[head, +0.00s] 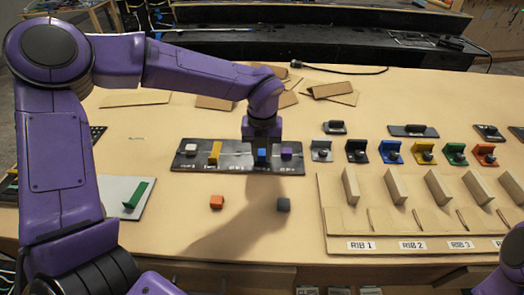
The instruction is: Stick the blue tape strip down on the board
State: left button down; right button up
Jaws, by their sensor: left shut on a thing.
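The black board (226,166) lies flat in the middle of the table with pale markings along its front. On it stand a white piece (191,149), a yellow piece (215,153) and a purple piece (287,152). A small blue piece (262,155), which I take for the blue tape strip, shows at the board between yellow and purple, right below my left gripper (262,146). My left gripper points down and is shut on this blue piece. The fingertips and the contact with the board are too small to tell. My right gripper is not seen; only purple arm parts show at the right edge.
An orange cube (217,202) and a grey cube (284,204) lie in front of the board. Several coloured brackets, including a blue one (390,151), stand at right behind a cardboard rib rack (350,222). A green piece (136,195) stands on a pale plate at left. Cardboard scraps (333,90) lie behind.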

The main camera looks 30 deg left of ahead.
aim_at(262, 155)
pick_arm(q)
jog(key=shift+f+b, duration=0.3)
jog(key=shift+f, duration=0.25)
dwell(0.9)
jog(key=c, duration=0.8)
grip_release()
jog(key=shift+c, duration=0.2)
notch_tip(262, 155, up, 11)
jog(key=b, duration=0.1)
jog(key=shift+f+b, duration=0.2)
jog(key=shift+b, duration=0.1)
jog(key=shift+f, duration=0.1)
